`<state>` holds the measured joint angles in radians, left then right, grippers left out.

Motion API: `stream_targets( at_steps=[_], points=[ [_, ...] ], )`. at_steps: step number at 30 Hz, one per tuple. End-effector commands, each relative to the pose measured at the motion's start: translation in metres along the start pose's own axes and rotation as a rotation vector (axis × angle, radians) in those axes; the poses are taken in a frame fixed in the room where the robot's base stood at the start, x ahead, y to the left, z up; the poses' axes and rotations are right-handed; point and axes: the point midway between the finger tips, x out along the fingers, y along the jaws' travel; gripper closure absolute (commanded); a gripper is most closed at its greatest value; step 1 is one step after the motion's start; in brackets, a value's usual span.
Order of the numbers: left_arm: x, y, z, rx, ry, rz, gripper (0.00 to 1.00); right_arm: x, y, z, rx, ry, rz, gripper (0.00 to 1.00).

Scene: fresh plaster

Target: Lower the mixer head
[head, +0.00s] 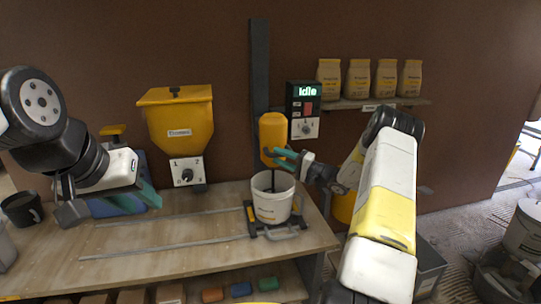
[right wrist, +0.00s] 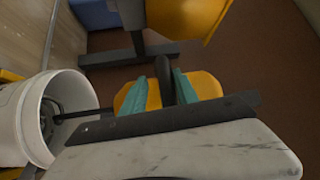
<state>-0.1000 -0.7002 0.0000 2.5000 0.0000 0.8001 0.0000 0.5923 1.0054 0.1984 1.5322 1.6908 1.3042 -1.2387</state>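The yellow mixer head (head: 272,132) sits on a dark upright column (head: 260,65) above a white bucket (head: 272,205). A dark shaft reaches from it down into the bucket. My right gripper (head: 283,156) is at the head's lower right side. In the right wrist view its teal fingers (right wrist: 165,85) lie on both sides of a dark handle and look shut on it, with the yellow head behind. My left gripper (head: 150,192) is above the bench's left side, apart from the mixer; its finger gap is not clear.
The control box (head: 303,110) reads "Idle". A yellow hopper (head: 178,120) with a dial hangs left of the mixer. Several bags stand on a wall shelf (head: 385,103). A dark mug (head: 22,208) is at the bench's left. The bench (head: 180,225) middle is mostly clear, with metal rails.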

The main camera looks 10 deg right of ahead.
Motion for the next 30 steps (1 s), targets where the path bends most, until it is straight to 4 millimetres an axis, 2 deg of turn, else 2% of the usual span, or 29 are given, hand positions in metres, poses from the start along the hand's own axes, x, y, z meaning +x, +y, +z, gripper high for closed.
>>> stream_targets(
  at_steps=[10,22,30],
  points=[
    [0.0,0.0,0.0,0.0,0.0,0.0,0.64,-0.003,-0.003,-0.002,-0.003,0.002,-0.003,0.59],
    [0.0,0.0,0.0,0.0,0.0,0.0,0.64,-0.064,-0.001,-0.002,-0.001,0.004,-0.002,0.59],
    [0.0,0.0,0.0,0.0,0.0,0.0,0.64,-0.078,-0.001,-0.001,-0.002,0.001,-0.002,0.59]
  ],
)
